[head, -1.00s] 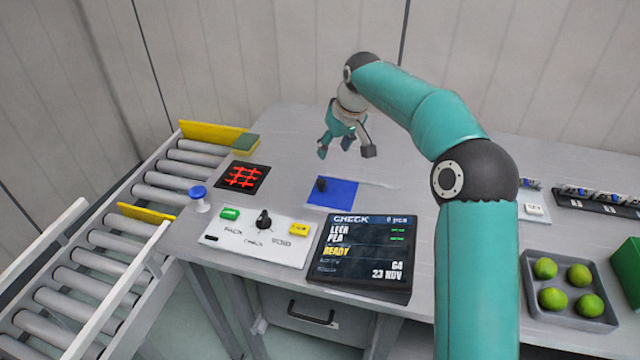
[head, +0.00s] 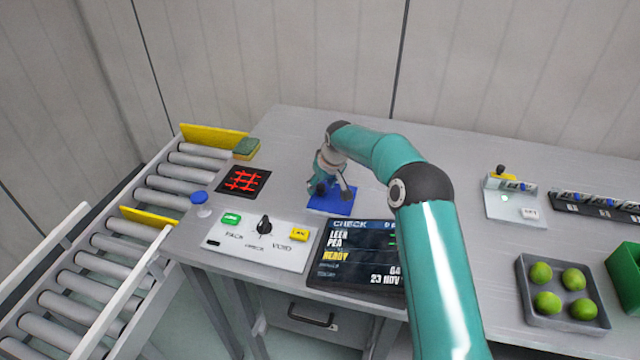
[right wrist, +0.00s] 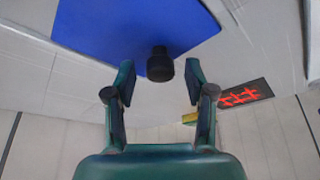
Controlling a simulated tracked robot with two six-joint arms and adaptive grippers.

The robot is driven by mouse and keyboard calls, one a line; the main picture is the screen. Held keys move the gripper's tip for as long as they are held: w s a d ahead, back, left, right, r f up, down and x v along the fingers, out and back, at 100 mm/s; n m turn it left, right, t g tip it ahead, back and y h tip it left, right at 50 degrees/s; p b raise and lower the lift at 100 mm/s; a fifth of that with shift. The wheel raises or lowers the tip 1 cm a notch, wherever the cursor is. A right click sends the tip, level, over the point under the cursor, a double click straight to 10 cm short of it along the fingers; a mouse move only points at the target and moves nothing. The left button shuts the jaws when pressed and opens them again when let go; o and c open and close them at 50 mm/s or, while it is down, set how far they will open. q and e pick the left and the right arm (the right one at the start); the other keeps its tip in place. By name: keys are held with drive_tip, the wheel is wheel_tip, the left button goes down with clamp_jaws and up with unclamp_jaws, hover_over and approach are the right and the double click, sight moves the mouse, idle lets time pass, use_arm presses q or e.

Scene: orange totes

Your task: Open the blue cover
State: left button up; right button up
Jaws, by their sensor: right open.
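The blue cover (head: 333,208) is a flat blue square panel on the grey table, partly hidden by my right gripper in the head view. It fills the top of the right wrist view (right wrist: 110,28). A black knob (right wrist: 160,64) stands at the cover's edge. My right gripper (head: 331,192) is low over the cover and open. In the right wrist view its two fingers stand on either side of the knob, with gaps visible beside it. My left gripper is not in view.
A panel with buttons and a dial (head: 258,239) and a display (head: 360,255) stand in front of the cover. A black tile with red lines (head: 243,181) and a blue-topped knob (head: 199,198) are to the left. A tray of limes (head: 527,302) is at the right.

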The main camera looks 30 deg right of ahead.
clamp_jaws()
idle(0.3)
